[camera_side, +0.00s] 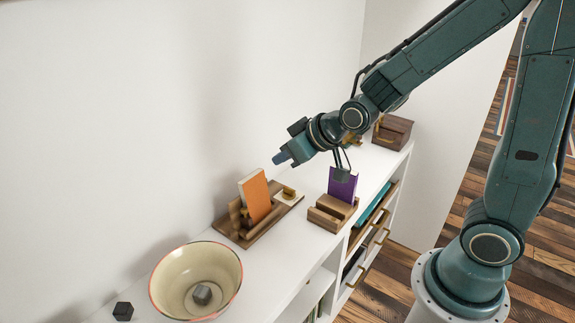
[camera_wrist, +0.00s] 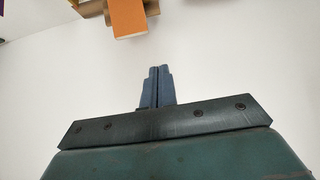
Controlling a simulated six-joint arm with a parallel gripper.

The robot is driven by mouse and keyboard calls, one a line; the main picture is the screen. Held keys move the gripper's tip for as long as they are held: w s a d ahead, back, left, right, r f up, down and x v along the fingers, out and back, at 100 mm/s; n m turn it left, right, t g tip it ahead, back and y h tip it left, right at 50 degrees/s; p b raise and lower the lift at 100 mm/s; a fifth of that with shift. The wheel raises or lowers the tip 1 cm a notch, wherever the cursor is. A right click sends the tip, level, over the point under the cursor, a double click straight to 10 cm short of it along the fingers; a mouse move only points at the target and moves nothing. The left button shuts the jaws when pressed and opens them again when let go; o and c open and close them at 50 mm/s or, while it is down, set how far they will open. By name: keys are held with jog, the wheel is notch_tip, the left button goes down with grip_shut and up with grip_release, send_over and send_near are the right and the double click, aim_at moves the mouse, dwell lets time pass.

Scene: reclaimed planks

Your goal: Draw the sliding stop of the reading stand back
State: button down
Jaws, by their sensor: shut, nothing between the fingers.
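A wooden stand (camera_side: 223,226) holds a tilted orange book (camera_side: 256,196) on the white shelf top, by the wall. A small brass-coloured piece (camera_side: 288,191) sits on the pale right end of its base; I cannot tell whether this is the sliding stop. My gripper (camera_side: 279,158) is shut and empty, in the air above and slightly right of the orange book, pointing toward the wall. In the wrist view the shut fingertips (camera_wrist: 154,70) face bare white, with the orange book (camera_wrist: 128,17) beyond them at the top edge, apart from them.
A purple book (camera_side: 342,185) stands in a second wooden holder (camera_side: 331,213) to the right, near the shelf's front. A cream bowl (camera_side: 168,275) with a dark object inside and a small dark block (camera_side: 123,311) are at left. A wooden box (camera_side: 392,132) stands at the far end.

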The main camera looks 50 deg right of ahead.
jog(key=w+f+t, duration=0.1)
jog(key=w+f, duration=0.4)
jog(key=f, duration=0.1)
jog(key=t, duration=0.5)
send_near(246, 215)
jog(key=s, duration=0.3)
jog(key=shift+s+a+r+m+h, duration=0.3)
jog(key=shift+s+a+m+h, duration=0.05)
jog(key=shift+s+m+h, duration=0.05)
jog(key=x, duration=0.8)
jog(key=shift+r+x, duration=0.25)
jog(key=shift+x, duration=0.85)
dwell(1.5)
